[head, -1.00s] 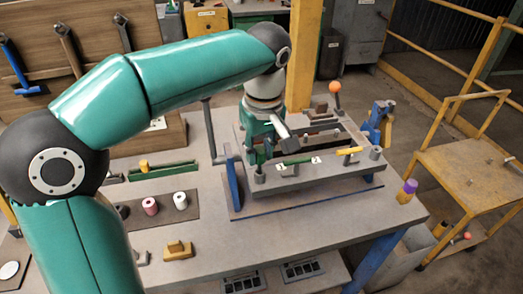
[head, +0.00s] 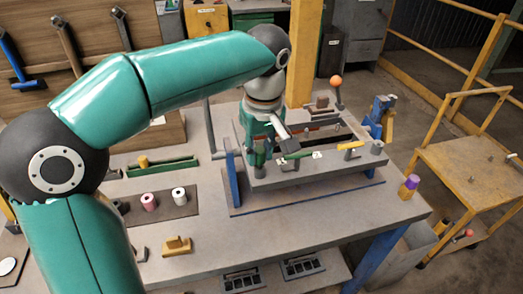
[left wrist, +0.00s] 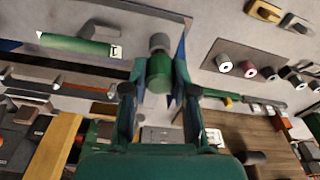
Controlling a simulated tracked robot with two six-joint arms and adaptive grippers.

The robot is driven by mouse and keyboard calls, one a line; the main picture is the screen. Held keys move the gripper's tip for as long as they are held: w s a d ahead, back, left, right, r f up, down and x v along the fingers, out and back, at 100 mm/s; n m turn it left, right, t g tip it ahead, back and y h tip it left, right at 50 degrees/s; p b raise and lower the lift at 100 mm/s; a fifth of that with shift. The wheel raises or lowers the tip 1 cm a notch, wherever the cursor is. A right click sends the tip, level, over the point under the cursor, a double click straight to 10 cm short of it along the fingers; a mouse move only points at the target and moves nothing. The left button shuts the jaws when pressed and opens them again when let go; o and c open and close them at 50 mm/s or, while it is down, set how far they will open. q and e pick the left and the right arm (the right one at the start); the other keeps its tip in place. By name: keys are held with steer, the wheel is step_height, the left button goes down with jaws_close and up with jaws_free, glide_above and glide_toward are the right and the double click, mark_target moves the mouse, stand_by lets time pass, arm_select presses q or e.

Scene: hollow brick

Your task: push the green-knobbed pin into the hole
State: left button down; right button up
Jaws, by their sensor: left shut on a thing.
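My left gripper (head: 264,152) points down at the left end of the grey fixture (head: 310,172) on the table. In the left wrist view its two fingers (left wrist: 158,95) are closed around a green knob (left wrist: 158,74). A grey round piece (left wrist: 158,42) lies in line beyond the knob. I cannot tell whether it is the pin's shaft or a boss of the fixture, so how deep the pin sits is hidden. A green bar with a white tag (head: 297,156) lies beside the gripper; it also shows in the left wrist view (left wrist: 72,45). My right gripper is not in view.
A yellow-and-grey handle (head: 350,146) and a grey upright boss (head: 377,147) stand on the fixture's right end. An orange ball on a rod (head: 336,80) rises behind.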

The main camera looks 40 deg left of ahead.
arm_select(q)
steer(key=shift+f+b, duration=0.5)
steer(key=shift+f, duration=0.25)
steer(key=c, duration=0.8)
jaws_free()
steer(key=r, duration=0.8)
steer(key=d+r, duration=0.1)
steer(key=r, duration=0.3)
steer(key=shift+s+d, duration=0.1)
steer(key=shift+s, duration=0.2)
